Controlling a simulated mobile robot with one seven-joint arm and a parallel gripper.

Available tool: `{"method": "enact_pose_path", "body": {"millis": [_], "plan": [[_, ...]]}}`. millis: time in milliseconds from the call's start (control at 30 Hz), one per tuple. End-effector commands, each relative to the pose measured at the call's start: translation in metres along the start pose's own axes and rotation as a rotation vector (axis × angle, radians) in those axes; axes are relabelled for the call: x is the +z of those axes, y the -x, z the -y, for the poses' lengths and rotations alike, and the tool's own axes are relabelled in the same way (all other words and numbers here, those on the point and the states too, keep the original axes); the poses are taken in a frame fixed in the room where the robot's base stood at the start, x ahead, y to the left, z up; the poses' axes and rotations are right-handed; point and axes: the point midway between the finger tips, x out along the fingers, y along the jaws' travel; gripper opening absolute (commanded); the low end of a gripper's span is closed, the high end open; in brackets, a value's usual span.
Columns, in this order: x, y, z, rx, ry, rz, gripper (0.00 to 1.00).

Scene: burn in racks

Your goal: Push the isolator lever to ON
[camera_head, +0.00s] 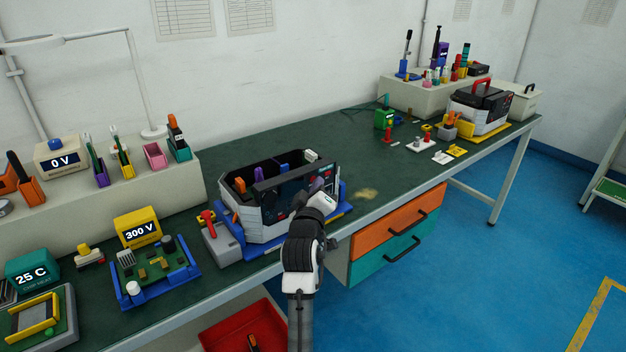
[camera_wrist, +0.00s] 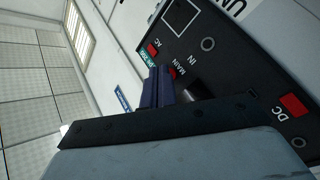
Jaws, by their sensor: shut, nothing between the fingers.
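An open-topped tester unit (camera_head: 262,222) with a dark front panel (camera_wrist: 222,75) sits in a blue cradle on the bench. In the wrist view the panel carries AC, MAIN and DC labels, red switches and a black protruding part (camera_wrist: 196,89) beside MAIN. My gripper (camera_head: 318,187) is shut and empty in front of this panel. Its dark fingers (camera_wrist: 157,78) also show in the wrist view close to MAIN; I cannot tell if they touch anything. A red-handled lever (camera_head: 208,217) stands on a grey box left of the unit. No readable label marks either as the isolator.
A green circuit board (camera_head: 158,268) in a blue tray and a yellow 300 V meter (camera_head: 138,230) lie to the left. A second tester (camera_head: 482,108) with a red handle stands at the far right. The bench behind the open unit is mostly clear.

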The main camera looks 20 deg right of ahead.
Motion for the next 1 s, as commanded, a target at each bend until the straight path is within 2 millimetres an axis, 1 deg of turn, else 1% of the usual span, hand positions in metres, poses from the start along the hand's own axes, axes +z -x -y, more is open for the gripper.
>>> {"method": "enact_pose_path", "body": {"millis": [367, 700, 1000], "plan": [[-0.001, -0.002, 0.001, 0.0, 0.0, 0.0, 0.0], [0.004, 0.007, -0.005, 0.0, -0.001, 0.0, 0.0], [0.006, 0.008, -0.006, 0.0, -0.001, 0.0, 0.0]]}}
